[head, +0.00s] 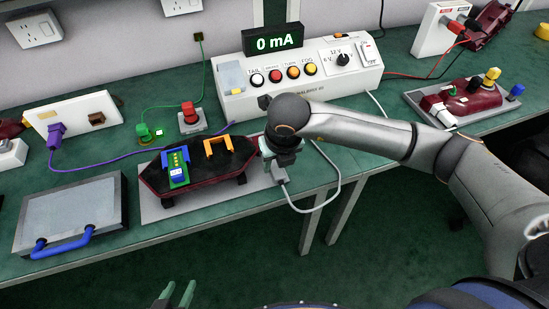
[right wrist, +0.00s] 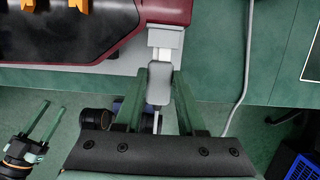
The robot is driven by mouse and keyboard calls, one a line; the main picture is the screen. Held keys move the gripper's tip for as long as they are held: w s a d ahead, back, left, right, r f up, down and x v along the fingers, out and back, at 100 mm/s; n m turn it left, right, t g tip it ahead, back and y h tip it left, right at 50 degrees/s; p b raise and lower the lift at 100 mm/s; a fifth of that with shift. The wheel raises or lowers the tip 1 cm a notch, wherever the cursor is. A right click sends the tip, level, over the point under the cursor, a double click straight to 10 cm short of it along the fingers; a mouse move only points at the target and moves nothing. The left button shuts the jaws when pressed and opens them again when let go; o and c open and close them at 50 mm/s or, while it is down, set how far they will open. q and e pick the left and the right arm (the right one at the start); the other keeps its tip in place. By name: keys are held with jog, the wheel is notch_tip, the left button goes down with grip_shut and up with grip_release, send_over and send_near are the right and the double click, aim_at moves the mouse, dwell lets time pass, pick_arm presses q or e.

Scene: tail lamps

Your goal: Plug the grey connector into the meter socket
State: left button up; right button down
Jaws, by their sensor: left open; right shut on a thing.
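The grey connector (right wrist: 160,84) is between the fingers of my right gripper (right wrist: 158,92), which is shut on it. In the head view my right gripper (head: 280,165) hangs at the right end of the dark red tail lamp (head: 155,182), largely hiding that end. In the right wrist view a light grey block, seemingly the meter socket (right wrist: 168,37), sits at the lamp's edge. The connector's pale tip points at the block and meets it in the picture; I cannot tell whether it is inside. My left gripper (head: 176,294) is open and empty, low in front of the bench.
The meter box (head: 300,80) stands behind, its display (head: 274,43) reading 0 mA. A pale cable (head: 338,180) loops from the connector past the bench edge. A grey case with a blue handle (head: 72,215) lies at left.

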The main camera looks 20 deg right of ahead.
aim_at(280, 176)
jog(key=shift+s, duration=0.65)
jog(key=shift+s, duration=0.15)
jog(key=shift+s, duration=0.85)
jog(key=c, duration=1.1)
grip_release()
jog(key=shift+c, duration=0.2)
grip_shut()
